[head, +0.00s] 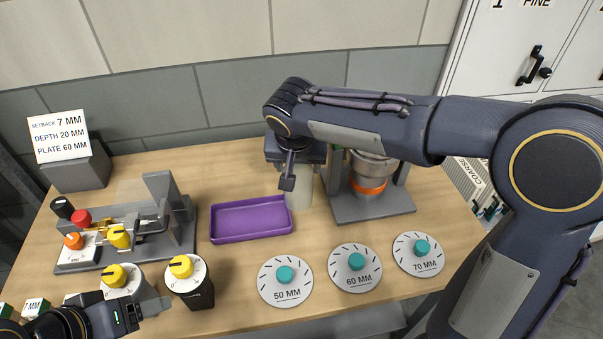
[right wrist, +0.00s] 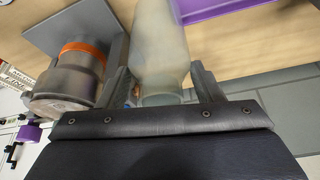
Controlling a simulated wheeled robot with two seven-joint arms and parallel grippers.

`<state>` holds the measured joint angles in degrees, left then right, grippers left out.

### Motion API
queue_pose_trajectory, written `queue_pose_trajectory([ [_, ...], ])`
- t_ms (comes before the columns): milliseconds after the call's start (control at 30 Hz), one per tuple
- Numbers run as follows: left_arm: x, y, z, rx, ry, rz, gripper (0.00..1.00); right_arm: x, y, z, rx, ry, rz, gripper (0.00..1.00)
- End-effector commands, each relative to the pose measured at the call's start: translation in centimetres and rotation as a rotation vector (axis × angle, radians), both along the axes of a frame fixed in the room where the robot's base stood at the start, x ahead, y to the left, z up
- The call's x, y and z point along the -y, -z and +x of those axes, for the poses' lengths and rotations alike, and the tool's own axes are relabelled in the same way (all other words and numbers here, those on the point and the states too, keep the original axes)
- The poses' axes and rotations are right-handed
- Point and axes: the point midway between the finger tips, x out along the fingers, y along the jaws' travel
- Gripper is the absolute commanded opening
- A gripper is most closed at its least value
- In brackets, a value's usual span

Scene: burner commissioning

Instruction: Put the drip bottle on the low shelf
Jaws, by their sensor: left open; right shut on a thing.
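My left gripper (head: 150,309) is open and empty at the lower left, near the yellow-knobbed dials. A grey surface (head: 345,326) shows below the table's front edge; I cannot tell if it is the low shelf.
The purple tray (head: 250,237) is empty. A grey stand with an orange-banded cylinder (head: 369,185) is right of the bottle. Three round plates, such as the 50 MM one (head: 285,292), line the front. A grey fixture (head: 165,225) stands at the left.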

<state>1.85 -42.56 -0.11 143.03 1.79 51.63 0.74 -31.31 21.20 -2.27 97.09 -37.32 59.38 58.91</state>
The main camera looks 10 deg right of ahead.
Motion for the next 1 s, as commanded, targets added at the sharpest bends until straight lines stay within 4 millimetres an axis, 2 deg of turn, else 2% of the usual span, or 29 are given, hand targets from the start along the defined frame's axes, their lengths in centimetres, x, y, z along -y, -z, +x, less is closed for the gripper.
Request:
queue_pose_trajectory([
  [100,0.0,-0.4,0.0,0.000,0.000,0.000,0.70,1.0,1.9,1.3,-0.003,0.002,-0.002,0.23],
  [200,0.0,-0.5,0.0,0.000,0.000,0.000,0.70,1.4,2.8,1.9,-0.001,0.001,0.000,0.23],
  [367,0.0,-0.7,0.0,0.000,0.000,0.000,0.70,1.9,3.9,2.5,-0.001,0.002,-0.001,0.23],
  [600,0.0,-0.8,0.0,0.000,0.000,0.000,0.70,2.1,7.0,2.8,0.000,-0.001,-0.001,0.23],
  [1000,0.0,-0.3,0.0,0.000,0.000,0.000,0.70,2.1,7.6,2.8,0.002,0.000,0.000,0.23],
])
